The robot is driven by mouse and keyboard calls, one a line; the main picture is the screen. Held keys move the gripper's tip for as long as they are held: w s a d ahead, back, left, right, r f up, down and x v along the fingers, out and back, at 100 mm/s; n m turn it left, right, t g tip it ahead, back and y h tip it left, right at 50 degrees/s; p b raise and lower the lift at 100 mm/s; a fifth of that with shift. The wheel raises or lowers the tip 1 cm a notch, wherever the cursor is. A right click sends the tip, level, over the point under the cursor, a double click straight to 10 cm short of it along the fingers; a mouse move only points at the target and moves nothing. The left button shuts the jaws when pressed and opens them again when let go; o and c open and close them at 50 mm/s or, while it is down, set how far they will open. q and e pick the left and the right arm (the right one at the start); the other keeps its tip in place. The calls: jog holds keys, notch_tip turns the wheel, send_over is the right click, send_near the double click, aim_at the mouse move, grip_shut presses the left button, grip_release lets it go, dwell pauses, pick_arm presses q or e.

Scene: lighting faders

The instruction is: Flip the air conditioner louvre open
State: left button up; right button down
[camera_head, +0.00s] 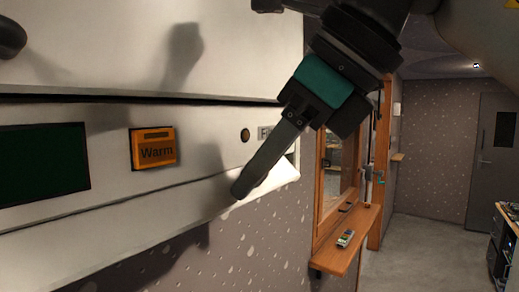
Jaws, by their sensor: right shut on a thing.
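The air conditioner (215,70) is a long white unit across the left and middle of the view. Its louvre (130,208) is the white strip along the lower front. A bright white part (284,178) shows at its right end, just behind my fingers. My right gripper (240,190) reaches down from the upper right, its dark fingers shut on the louvre's lower edge near that end. The fingers hide the gripped spot, and I cannot tell how far the louvre is tilted. My left gripper cannot be made out.
The unit's front carries a dark green display (42,163), an orange "Warm" button (153,148) and a small round knob (245,135). A wooden shelf (345,240) holding a small remote (345,238) stands right, below a wood-framed mirror. Open floor (410,240) lies beyond.

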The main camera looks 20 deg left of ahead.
jog(key=shift+a+r+g+h, duration=0.15)
jog(key=shift+r+g+h, duration=0.25)
jog(key=shift+h, duration=0.6)
jog(key=c, duration=0.6)
grip_release()
jog(key=shift+c, duration=0.2)
jog(key=shift+r, duration=0.1)
jog(key=v, duration=1.5)
jog(key=shift+r, duration=0.1)
